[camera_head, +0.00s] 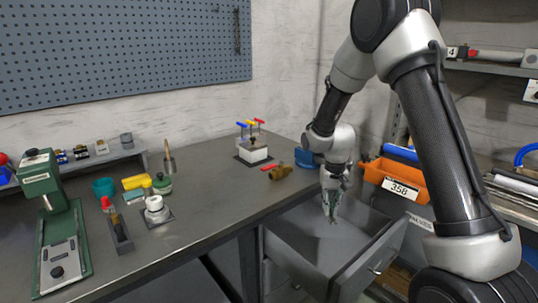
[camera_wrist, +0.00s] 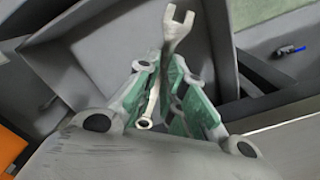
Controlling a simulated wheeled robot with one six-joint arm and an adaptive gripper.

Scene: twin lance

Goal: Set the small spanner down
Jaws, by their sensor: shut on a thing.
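My gripper (camera_head: 333,208) points down over the open grey drawer (camera_head: 290,258) under the bench's right end. In the wrist view its green-padded fingers (camera_wrist: 165,95) are shut on the small spanner (camera_wrist: 178,30), a pale grey metal one. The spanner's open jaw end sticks out past the fingertips, and its ring end shows between the fingers nearer the wrist. The drawer walls and floor show around and below it in the wrist view (camera_wrist: 100,50). In the head view the spanner is too small to make out clearly between the fingers.
The bench top (camera_head: 215,195) holds a brass fitting (camera_head: 280,171), a white block with coloured handles (camera_head: 253,150) and a green press (camera_head: 60,235). An orange bin (camera_head: 395,182) marked 358 stands right of the drawer. The visible drawer floor looks mostly bare.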

